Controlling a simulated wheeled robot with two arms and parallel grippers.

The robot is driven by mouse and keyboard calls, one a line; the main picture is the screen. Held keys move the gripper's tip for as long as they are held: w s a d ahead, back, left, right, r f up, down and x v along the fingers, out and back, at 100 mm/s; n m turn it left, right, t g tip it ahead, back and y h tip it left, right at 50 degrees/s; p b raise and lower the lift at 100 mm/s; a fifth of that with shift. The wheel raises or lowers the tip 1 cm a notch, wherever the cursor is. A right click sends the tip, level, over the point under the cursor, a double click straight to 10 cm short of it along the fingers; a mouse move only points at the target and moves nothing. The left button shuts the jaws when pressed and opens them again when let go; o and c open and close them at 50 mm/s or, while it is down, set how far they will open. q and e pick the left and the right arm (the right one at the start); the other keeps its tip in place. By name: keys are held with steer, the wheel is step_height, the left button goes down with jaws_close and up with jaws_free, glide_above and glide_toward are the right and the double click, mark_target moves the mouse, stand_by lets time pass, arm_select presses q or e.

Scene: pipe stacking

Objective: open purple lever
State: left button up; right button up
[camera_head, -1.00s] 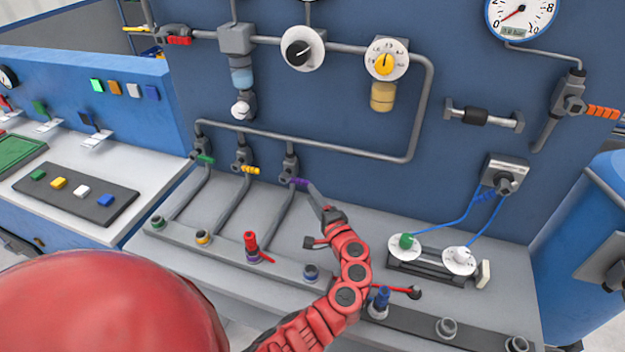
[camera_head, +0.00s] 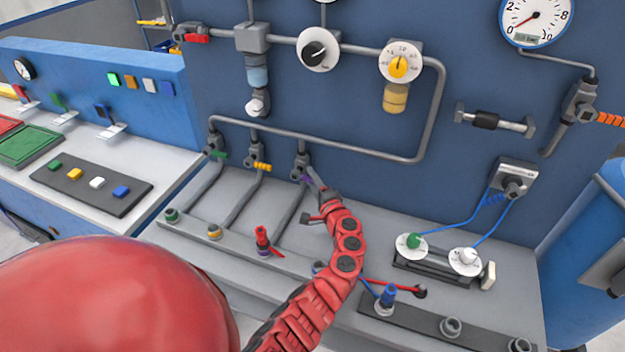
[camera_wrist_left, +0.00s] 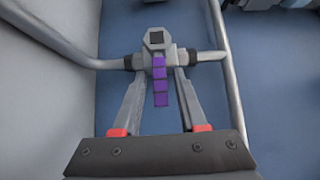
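The purple lever (camera_head: 306,178) sits on a grey valve at the right end of the row of three coloured levers on the blue panel. In the left wrist view the purple lever (camera_wrist_left: 160,82) hangs down from the valve body (camera_wrist_left: 157,40). My left gripper (camera_wrist_left: 159,76) is open, with one finger on each side of the lever and a visible gap to it on both sides. In the head view my left gripper (camera_head: 315,180) reaches the valve and partly covers the lever. My right gripper is not in view.
A green lever (camera_head: 219,154) and a yellow lever (camera_head: 262,167) are to the left on the same pipework. A grey pipe (camera_head: 330,144) runs just above. Grey pipes slope down to a ledge of coloured fittings. A red-handled fitting (camera_head: 262,240) stands left of my arm.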

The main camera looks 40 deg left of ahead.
arm_select(q)
jaws_close()
stand_by(1.2)
